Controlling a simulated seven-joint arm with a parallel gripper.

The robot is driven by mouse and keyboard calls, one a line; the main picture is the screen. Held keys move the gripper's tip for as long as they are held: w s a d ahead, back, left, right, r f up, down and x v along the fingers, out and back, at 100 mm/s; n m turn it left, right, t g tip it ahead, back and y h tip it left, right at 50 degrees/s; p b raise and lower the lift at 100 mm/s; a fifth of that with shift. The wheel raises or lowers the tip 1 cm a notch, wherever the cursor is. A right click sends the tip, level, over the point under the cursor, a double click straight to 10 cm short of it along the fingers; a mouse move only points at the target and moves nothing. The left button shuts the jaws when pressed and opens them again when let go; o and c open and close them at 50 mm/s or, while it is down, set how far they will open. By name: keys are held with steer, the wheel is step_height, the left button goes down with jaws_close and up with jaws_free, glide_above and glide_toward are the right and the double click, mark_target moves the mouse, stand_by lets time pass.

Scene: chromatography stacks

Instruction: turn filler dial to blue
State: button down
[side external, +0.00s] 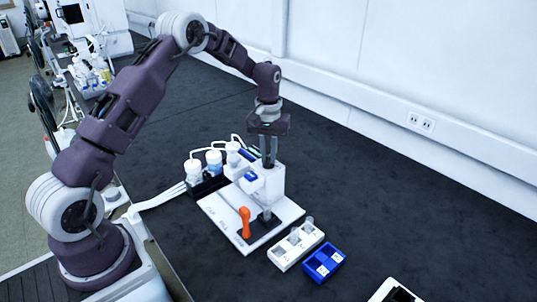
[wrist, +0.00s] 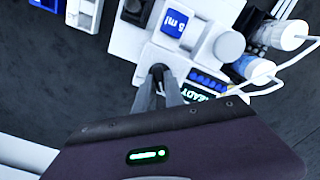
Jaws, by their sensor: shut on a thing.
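The filler (side external: 270,187) is a white upright unit on a white base plate. My gripper (side external: 267,160) points down at its top. In the wrist view the two fingertips (wrist: 160,72) are shut around a small dark knob on the filler's white top, which I take for the dial; the fingers hide most of it. Its pointing direction cannot be told. A blue label reading "5 ml" (wrist: 176,27) is beside the fingers. A small display reading "READY" (wrist: 200,93) and a row of blue marks (wrist: 207,80) are partly covered by my gripper.
An orange lever (side external: 245,222) stands on the base plate. White-capped bottles with tubes (side external: 214,162) stand behind the filler. A white rack with vials (side external: 295,246) and a blue rack (side external: 323,262) lie in front.

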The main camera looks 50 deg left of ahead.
mark_target(269, 158)
steer(key=m, duration=0.7)
steer(key=shift+r, duration=0.1)
stand_by(0.5)
steer(key=shift+w, duration=0.1)
steer(key=c, duration=1.4)
jaws_free()
steer(key=shift+c, duration=0.2)
step_height(269, 158, up, 7)
